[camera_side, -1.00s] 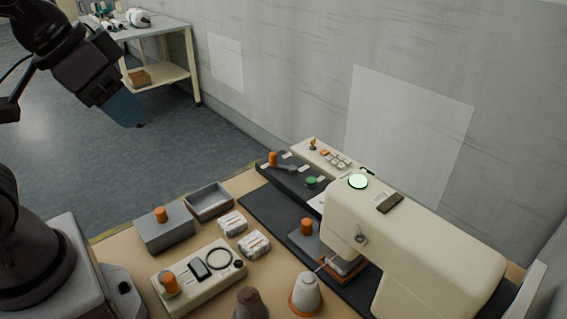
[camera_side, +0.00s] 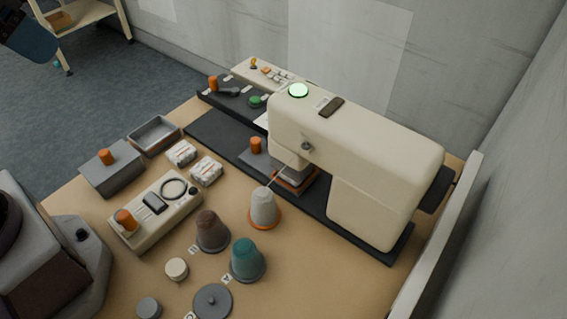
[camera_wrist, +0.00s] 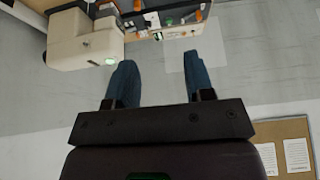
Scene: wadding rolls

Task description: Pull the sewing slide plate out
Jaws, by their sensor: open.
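The slide plate (camera_side: 266,159) is a grey plate with an orange knob (camera_side: 256,145). It lies at the left foot of the cream sewing machine (camera_side: 355,140), beside the needle area, with its right part hidden under the machine head. My gripper (camera_wrist: 158,78) is open and empty, its two blue fingers apart in the wrist view. In the side view only a blue finger (camera_side: 32,42) shows at the top left, high up and far from the plate. The wrist view shows the machine (camera_wrist: 85,42) at the upper left; I cannot make out the plate there.
Thread cones, brown (camera_side: 212,232), teal (camera_side: 247,262) and white (camera_side: 264,207), stand in front of the machine. A grey box (camera_side: 112,172) with an orange knob, an open tray (camera_side: 153,135), white packs (camera_side: 206,171) and a cream control box (camera_side: 158,210) lie left. A wall stands behind.

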